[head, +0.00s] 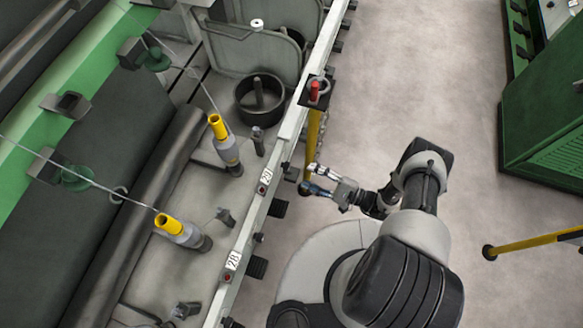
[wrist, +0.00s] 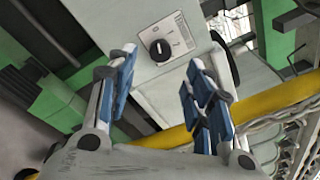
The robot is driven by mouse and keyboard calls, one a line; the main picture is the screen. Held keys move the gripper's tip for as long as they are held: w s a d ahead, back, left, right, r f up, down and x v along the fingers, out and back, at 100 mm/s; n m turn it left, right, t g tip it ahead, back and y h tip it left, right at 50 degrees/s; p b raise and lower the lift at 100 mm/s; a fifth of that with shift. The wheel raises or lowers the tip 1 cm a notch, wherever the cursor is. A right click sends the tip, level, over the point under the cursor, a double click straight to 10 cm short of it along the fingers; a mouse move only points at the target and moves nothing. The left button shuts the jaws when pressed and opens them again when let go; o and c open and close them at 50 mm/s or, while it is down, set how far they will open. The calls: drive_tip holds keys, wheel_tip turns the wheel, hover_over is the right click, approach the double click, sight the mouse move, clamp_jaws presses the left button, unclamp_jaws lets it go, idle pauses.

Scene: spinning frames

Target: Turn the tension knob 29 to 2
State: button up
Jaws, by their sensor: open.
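In the wrist view a black round knob (wrist: 160,49) sits on a white dial plate (wrist: 166,38) with small markings, fixed to a grey panel (wrist: 165,90). A pale mark shows on the knob, but the setting it points to is too small to read. My gripper (wrist: 159,66) is open, its blue-padded fingers on either side of the knob in the picture and apart from it. In the head view my gripper (head: 309,178) is beside the frame's rail, near a number plate (head: 265,181) that reads 29 or 27. The knob is not discernible there.
A yellow post (head: 311,140) with a red top (head: 315,91) stands close to my gripper; a yellow bar (wrist: 280,98) crosses the wrist view below the knob. Plate 28 (head: 233,260) is further along the rail. A green cabinet (head: 545,130) stands right; open floor (head: 430,80) lies between.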

sight(289, 166)
drive_tip(key=b+x, duration=0.1)
drive_tip(key=x, duration=0.7)
drive_tip(key=shift+a, duration=0.1)
drive_tip(key=c, duration=1)
drive_tip(key=shift+w, duration=0.1)
drive_tip(key=shift+c, duration=0.2)
drive_tip(key=shift+m, duration=0.3)
drive_tip(key=shift+w+r+m+g, duration=0.1)
drive_tip(key=shift+m+g, duration=0.35)
drive_tip(key=shift+m, duration=2.5)
drive_tip(key=shift+m+g, duration=0.5)
drive_tip(key=shift+m, duration=2.4)
drive_tip(key=shift+w+r+m+g, duration=0.1)
drive_tip(key=shift+m+g, duration=0.35)
drive_tip(key=shift+m, duration=2.5)
